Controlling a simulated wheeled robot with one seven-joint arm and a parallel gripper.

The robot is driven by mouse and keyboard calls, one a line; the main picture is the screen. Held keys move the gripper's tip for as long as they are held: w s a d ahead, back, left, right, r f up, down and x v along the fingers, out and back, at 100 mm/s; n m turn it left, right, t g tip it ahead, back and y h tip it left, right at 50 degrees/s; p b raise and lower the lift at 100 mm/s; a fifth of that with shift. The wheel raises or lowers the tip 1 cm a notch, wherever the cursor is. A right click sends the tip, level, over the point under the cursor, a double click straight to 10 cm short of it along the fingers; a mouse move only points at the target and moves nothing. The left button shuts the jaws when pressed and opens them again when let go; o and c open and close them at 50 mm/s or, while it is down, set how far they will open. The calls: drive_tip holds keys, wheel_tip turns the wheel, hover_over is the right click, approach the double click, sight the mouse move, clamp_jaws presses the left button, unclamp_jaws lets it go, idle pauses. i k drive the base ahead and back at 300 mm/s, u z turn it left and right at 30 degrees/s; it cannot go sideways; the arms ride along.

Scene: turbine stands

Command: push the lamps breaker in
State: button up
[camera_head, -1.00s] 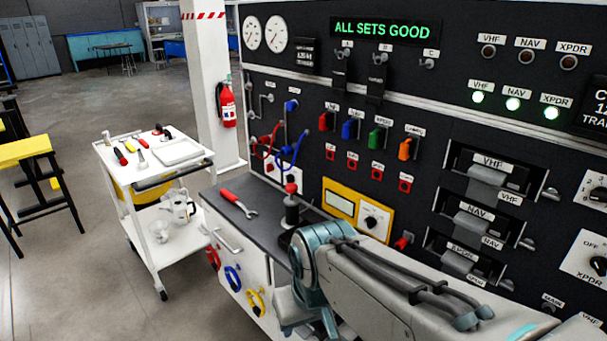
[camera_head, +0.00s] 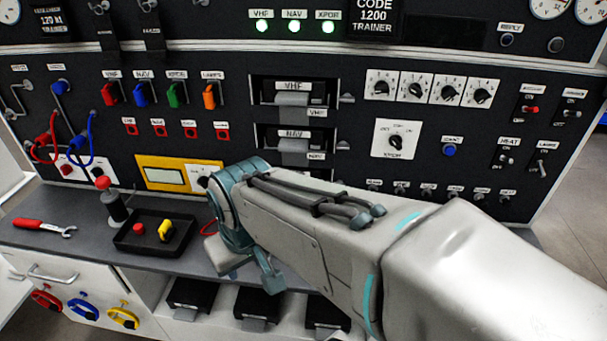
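A row of small dark knobs with white tags, which look like breakers (camera_head: 428,190), runs along the bottom right of the black panel. Their tags are too small to read, so I cannot tell which is the lamps breaker or whether one stands out. My arm crosses just below and in front of the row's left part. The arm's visible end is a teal joint above the bench, left of the row. An orange lever (camera_head: 209,97) sits under a tag that seems to read LAMPS.
On the bench (camera_head: 80,238) are a black tray (camera_head: 122,240) with red and yellow parts, a red-handled wrench (camera_head: 42,226) and a red-topped post (camera_head: 114,203). A yellow-framed box (camera_head: 165,172) is near my arm. Toggle switches (camera_head: 505,160) are at the panel's right.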

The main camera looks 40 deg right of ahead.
sight(482, 205)
drive_tip(key=z, duration=1.05)
drive_tip(key=k, duration=2.05)
drive_tip(key=z, duration=0.6)
drive_tip(key=i, duration=1.75)
drive_tip(key=u, duration=0.6)
